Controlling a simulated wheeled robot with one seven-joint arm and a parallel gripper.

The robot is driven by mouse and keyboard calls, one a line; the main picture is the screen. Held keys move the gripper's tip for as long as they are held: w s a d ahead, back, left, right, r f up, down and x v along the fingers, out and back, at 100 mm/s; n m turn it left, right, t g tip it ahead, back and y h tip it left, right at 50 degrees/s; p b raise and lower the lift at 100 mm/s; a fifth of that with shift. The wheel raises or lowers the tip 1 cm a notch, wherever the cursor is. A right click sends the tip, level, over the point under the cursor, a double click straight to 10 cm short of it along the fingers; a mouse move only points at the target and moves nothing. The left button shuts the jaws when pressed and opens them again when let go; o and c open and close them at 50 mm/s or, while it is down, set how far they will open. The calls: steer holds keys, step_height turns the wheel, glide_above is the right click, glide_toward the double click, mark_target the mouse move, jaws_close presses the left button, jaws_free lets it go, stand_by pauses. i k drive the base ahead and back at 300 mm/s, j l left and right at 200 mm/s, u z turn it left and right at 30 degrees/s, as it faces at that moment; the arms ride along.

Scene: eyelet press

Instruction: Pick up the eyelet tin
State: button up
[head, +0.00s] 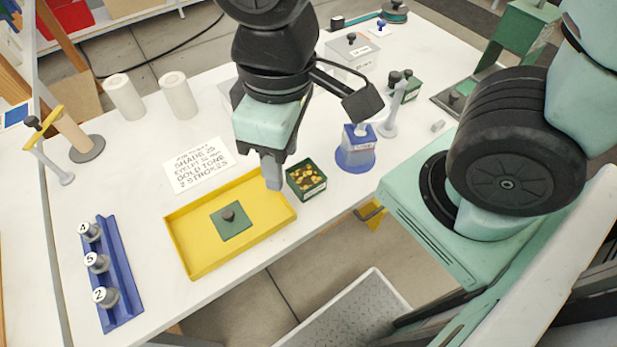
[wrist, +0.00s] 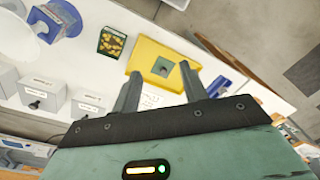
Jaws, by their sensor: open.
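The eyelet tin (head: 311,192) is a small dark green open box full of gold eyelets. It stands on the white table just right of the yellow tray (head: 186,262). In the wrist view the tin (wrist: 104,49) lies beyond and left of my fingertips. My gripper (head: 272,178) points down above the table and appears just left of the tin, over the tray's right end. In the wrist view my gripper (wrist: 160,84) is open, its two fingers apart with nothing between them. A green square plate with a dark knob (head: 232,219) lies in the tray.
A blue-based dispenser (head: 355,156) stands right of the tin, near a pale post (head: 391,117). A lettered card (head: 198,164) lies behind the tray. A blue rack (head: 123,294) with numbered pieces is at left. The table's front edge runs close to tin and tray.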

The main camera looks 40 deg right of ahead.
mark_target(305, 179)
steer(key=k+j+z, duration=0.25)
steer(key=z, duration=0.15)
steer(key=k+j+z, duration=0.5)
steer(key=z, duration=0.3)
steer(key=k+l, duration=0.05)
steer(key=k, duration=0.05)
